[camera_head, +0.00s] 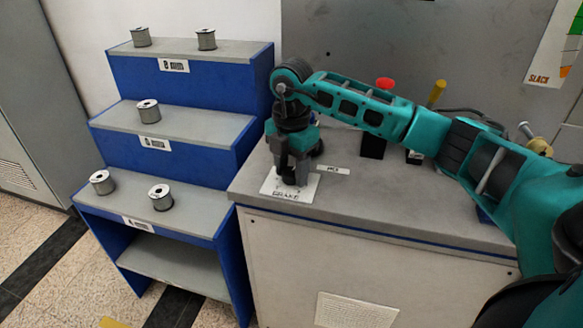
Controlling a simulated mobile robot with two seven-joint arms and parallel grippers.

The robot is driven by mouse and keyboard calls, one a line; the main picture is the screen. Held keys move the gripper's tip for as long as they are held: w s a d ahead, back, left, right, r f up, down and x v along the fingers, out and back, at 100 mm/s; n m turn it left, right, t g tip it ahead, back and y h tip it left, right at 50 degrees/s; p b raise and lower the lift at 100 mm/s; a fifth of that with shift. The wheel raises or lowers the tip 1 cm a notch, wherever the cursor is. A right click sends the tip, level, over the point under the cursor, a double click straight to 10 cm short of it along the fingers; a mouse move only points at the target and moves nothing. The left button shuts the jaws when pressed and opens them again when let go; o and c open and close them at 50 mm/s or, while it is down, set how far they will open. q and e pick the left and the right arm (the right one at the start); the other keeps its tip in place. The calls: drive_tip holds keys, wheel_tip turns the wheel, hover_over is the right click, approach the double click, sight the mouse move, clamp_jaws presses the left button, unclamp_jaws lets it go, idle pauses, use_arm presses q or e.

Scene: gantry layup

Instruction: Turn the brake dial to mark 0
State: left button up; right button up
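The brake dial sits on a white plate labelled BRAKE (270,186) on the grey bench top. Its dark knob is largely hidden under my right gripper (292,176), so its pointer and the marks cannot be read. My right arm reaches in from the right, and the gripper points down with its fingers at the knob. I cannot tell if the fingers are closed on the knob or only around it. My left gripper is not in view.
A red button (385,83) on a dark box and a yellow-topped lever (437,93) stand behind my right arm. A blue stepped rack (190,80) with several metal spools is at the left.

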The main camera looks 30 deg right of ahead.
drive_tip(key=c, duration=0.6)
